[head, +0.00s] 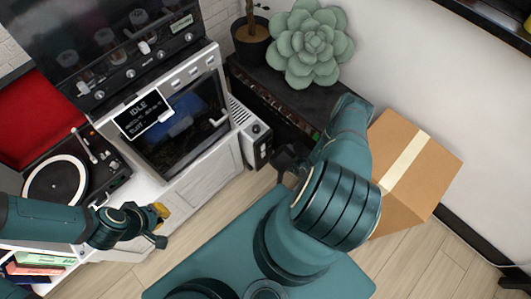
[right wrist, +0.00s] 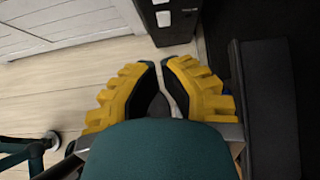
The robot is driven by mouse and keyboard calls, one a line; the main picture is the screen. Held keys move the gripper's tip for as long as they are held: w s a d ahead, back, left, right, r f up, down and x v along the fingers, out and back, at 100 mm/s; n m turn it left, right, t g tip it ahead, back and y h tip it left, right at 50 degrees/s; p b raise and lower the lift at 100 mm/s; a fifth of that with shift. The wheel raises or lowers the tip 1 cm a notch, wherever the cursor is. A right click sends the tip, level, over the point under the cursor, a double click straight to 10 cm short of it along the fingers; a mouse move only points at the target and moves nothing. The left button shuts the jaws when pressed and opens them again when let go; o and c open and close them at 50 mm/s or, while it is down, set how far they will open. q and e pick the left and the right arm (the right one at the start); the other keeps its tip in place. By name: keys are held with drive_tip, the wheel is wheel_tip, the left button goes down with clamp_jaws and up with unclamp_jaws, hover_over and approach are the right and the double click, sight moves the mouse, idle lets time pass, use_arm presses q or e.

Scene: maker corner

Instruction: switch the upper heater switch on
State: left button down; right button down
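The heater (head: 248,138) is a pale, ribbed unit with a dark control end, standing on the floor just right of the oven cabinet. My left gripper (head: 164,226) is open and empty by the white cabinet.
An oven (head: 182,122) with an IDLE display (head: 139,114) stands left of the heater. A dark low bench (head: 285,100) carries a succulent (head: 306,42). A cardboard box (head: 425,165) is to the right. A turntable (head: 57,184) is at left. Wooden floor (head: 440,255) is clear in front.

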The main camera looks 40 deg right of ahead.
sight(263, 147)
drive_tip(key=b+x, duration=0.2)
drive_tip(key=x, duration=0.2)
drive_tip(key=w+r+b+x, duration=0.1)
drive_tip(key=b+x, duration=0.1)
drive_tip(key=x, duration=0.2)
drive_tip(key=w+b+x, duration=0.1)
drive_tip(key=x, duration=0.4)
drive_tip(key=shift+a+r+b, duration=0.1)
drive_tip(key=shift+r+b, duration=0.25)
drive_tip(key=shift+b, duration=0.05)
